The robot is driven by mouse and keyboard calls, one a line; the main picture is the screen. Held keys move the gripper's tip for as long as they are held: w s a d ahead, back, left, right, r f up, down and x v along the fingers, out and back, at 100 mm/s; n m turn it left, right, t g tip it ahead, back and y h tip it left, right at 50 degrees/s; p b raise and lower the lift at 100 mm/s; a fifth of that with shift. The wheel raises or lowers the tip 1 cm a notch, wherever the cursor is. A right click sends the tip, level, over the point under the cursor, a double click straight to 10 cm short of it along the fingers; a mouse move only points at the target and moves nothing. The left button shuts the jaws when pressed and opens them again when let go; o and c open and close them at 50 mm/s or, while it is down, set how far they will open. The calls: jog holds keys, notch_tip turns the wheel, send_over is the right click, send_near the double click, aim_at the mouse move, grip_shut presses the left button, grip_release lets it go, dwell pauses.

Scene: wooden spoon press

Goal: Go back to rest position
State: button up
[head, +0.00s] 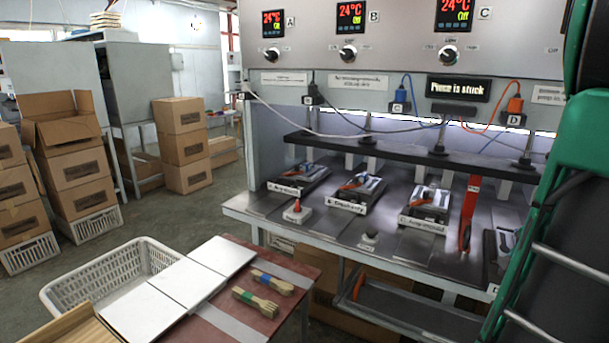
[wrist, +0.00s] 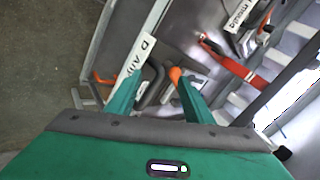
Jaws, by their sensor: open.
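My gripper (wrist: 158,85) shows in the wrist view with its two green fingers spread apart, open, and nothing is clearly held between them. Below it lies the press station with the label starting with D (wrist: 137,65), and an orange-tipped part (wrist: 175,74) shows close to the right finger. My green arm fills the right edge of the head view; the gripper itself cannot be made out there. The spoon press (head: 400,65) stands ahead, with displays A, B and C reading 24°C Off and a sign saying the press is stuck (head: 458,88).
Several press moulds (head: 355,190) sit on the metal bench, with a red lever (head: 468,213) and a red button (head: 297,211). A red-brown table (head: 245,325) holds wooden spoon bundles (head: 256,302) and white boards (head: 188,282). A white crate (head: 110,272) and cardboard boxes (head: 182,145) stand left. Floor lies between.

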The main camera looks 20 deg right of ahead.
jog(key=w+a+n+g+y, duration=0.2)
jog(key=w+a+n+y, duration=0.15)
jog(key=a+n, duration=0.95)
jog(key=s+a+r+n+g+y, duration=0.1)
jog(key=s+a+n+g+y, duration=0.2)
jog(key=a, duration=1)
jog(key=s, duration=0.3)
jog(key=shift+a+n, duration=0.15)
jog(key=shift+n, duration=0.25)
jog(key=shift+s+a+r+n+g, duration=0.15)
jog(key=shift+s+a+n+g, duration=0.15)
jog(key=shift+a, duration=0.05)
jog(key=c, duration=0.4)
jog(key=shift+d, duration=0.15)
